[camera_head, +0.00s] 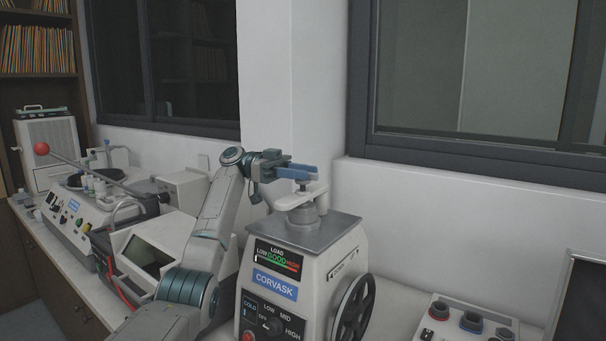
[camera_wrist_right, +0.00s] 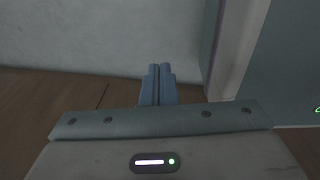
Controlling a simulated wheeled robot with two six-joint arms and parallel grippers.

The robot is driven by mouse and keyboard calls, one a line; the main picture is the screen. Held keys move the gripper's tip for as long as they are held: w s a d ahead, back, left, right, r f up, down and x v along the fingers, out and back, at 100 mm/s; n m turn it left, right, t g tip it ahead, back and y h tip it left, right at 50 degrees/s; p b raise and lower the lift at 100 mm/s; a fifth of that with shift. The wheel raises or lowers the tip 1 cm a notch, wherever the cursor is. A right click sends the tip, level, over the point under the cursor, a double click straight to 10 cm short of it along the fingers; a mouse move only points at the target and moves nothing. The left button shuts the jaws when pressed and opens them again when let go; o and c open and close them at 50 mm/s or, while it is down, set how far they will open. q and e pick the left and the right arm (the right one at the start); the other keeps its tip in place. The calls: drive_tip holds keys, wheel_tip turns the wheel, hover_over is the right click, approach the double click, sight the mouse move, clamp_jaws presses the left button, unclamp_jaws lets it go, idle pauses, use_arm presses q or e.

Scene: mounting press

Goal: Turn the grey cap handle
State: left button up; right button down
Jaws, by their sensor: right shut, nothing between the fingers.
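The grey cap handle (camera_head: 301,197) is a pale bar on top of the mounting press (camera_head: 300,270), over a round cap on the grey top plate. A short downward grip shows at its right end. My left gripper (camera_head: 314,171) has its blue fingers just above the handle, pointing right. Whether the fingers touch the handle, and whether they are open or shut, I cannot tell. My right gripper (camera_wrist_right: 160,70) shows in the right wrist view, with its blue fingers together and nothing between them.
The press has a black handwheel (camera_head: 353,312) on its right side and a load display on the front. A control box with knobs (camera_head: 467,322) stands at lower right. Another machine with a red-ball lever (camera_head: 41,149) stands at left. The wall is close behind the press.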

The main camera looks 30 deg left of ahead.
use_arm(q)
drive_tip(key=a+p, duration=0.7)
drive_tip(key=p, duration=0.1)
idle(0.4)
drive_tip(key=shift+f, duration=0.1)
